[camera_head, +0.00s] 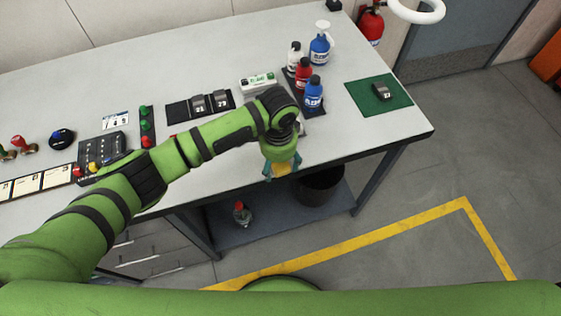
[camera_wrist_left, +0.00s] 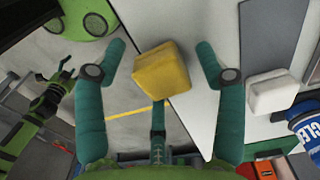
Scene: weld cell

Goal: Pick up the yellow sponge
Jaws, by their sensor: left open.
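The yellow sponge (camera_wrist_left: 162,70) is a small block in the left wrist view, lying between the two fingers of my left gripper (camera_wrist_left: 162,62). A gap shows on both sides of it, so the fingers appear apart from it. In the head view my left gripper (camera_head: 282,170) points down at the front edge of the table, and a bit of yellow shows between its fingers. The rest of the sponge is hidden there. A right gripper (camera_wrist_left: 58,78) shows small at the left of the left wrist view; its finger opening is unclear.
A white block (camera_wrist_left: 272,93) lies beside the yellow sponge on the table (camera_head: 375,142). Bottles, including a blue one (camera_head: 313,93), stand on a dark mat behind my gripper. A black bin (camera_head: 320,188) is under the table edge. A green mat (camera_head: 360,97) lies to the right.

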